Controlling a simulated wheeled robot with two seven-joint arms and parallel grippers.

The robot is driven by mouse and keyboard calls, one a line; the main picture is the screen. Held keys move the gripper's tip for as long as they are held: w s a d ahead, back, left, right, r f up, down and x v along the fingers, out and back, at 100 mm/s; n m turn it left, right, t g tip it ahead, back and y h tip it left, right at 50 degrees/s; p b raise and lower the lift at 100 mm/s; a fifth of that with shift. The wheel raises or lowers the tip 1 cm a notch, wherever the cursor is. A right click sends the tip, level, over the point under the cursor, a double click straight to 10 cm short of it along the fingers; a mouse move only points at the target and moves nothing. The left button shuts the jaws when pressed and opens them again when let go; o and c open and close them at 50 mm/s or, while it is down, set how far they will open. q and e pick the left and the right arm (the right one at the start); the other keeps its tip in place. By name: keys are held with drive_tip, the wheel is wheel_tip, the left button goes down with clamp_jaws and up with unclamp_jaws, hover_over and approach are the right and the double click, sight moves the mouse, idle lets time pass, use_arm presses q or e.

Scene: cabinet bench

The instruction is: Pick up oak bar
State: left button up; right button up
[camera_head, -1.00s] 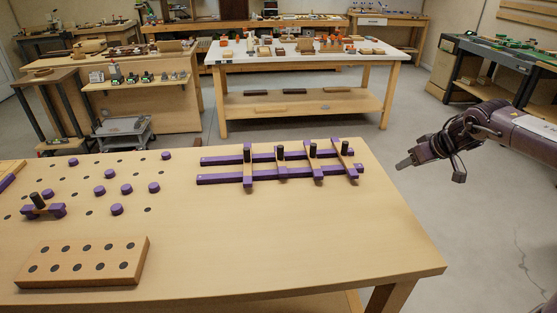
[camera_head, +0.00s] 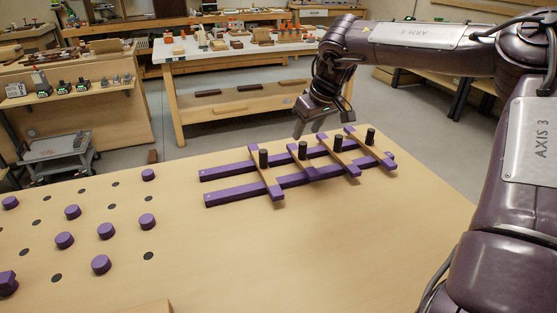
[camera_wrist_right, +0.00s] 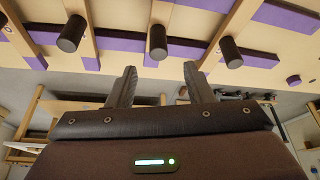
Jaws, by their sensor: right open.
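Several light wood bars with purple ends and black knobs lie across two purple rails (camera_head: 228,195) on the bench. One bar (camera_head: 267,177) is at the left of the row and another (camera_head: 347,160) further right. I cannot tell which one is the oak bar. My right gripper (camera_head: 309,131) is open and empty, just behind and above the row, near the middle knobs. In the right wrist view its fingers (camera_wrist_right: 160,72) are apart, with a black knob (camera_wrist_right: 156,43) beyond the gap and others to either side. My left gripper is not in view.
Purple round pegs (camera_head: 105,231) and dark holes cover the bench's left part. The bench top (camera_head: 300,260) in front of the rails is clear. A white-topped table (camera_head: 185,55) with small items stands behind, across a floor gap.

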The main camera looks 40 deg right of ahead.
sight(304, 144)
drive_tip(key=shift+s+d+f, duration=0.1)
drive_tip(key=shift+d+f, duration=0.05)
drive_tip(key=shift+f, duration=0.3)
drive_tip(key=x, duration=0.6)
drive_tip(key=shift+s+f, duration=0.1)
drive_tip(key=shift+f, duration=0.05)
clamp_jaws()
